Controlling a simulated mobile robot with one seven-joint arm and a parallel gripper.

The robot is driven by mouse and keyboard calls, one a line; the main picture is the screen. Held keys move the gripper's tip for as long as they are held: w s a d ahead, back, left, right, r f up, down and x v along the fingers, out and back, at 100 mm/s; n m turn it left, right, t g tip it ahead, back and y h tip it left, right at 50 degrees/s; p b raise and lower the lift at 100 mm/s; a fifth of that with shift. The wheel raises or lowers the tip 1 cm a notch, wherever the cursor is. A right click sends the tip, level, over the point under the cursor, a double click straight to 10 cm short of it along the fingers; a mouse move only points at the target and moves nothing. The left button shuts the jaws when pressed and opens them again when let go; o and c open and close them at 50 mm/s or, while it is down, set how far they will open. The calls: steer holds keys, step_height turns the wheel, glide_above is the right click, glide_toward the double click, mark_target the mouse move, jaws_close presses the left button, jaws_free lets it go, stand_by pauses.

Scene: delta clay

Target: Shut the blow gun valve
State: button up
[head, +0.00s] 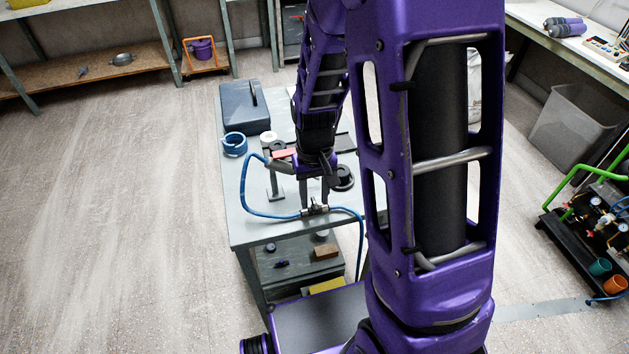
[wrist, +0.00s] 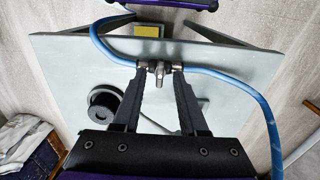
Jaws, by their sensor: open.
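The blow gun valve (head: 317,209) is a small metal fitting in the blue hose (head: 262,212), near the front edge of the grey table (head: 238,223). In the wrist view the valve (wrist: 159,69) shows a short grey handle or stem between the two dark fingers. My gripper (head: 316,201) points down over it, with the fingers apart. In the wrist view my gripper (wrist: 161,76) has one fingertip on either side of the valve; whether they touch it I cannot tell. A red blow gun (head: 284,154) appears farther back, partly hidden by my arm.
A coiled blue hose (head: 234,144) and a dark case (head: 245,107) are on the table's left side. A round black part (head: 343,178) stands right of my gripper. A lower shelf (head: 300,266) holds small items. The table's left front is clear except for the hose.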

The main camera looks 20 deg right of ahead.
mark_target(315, 202)
step_height(315, 202, up, 17)
steer(key=p, duration=0.2)
steer(key=shift+r+p, duration=0.15)
steer(key=shift+p, duration=0.2)
steer(key=shift+d, duration=0.1)
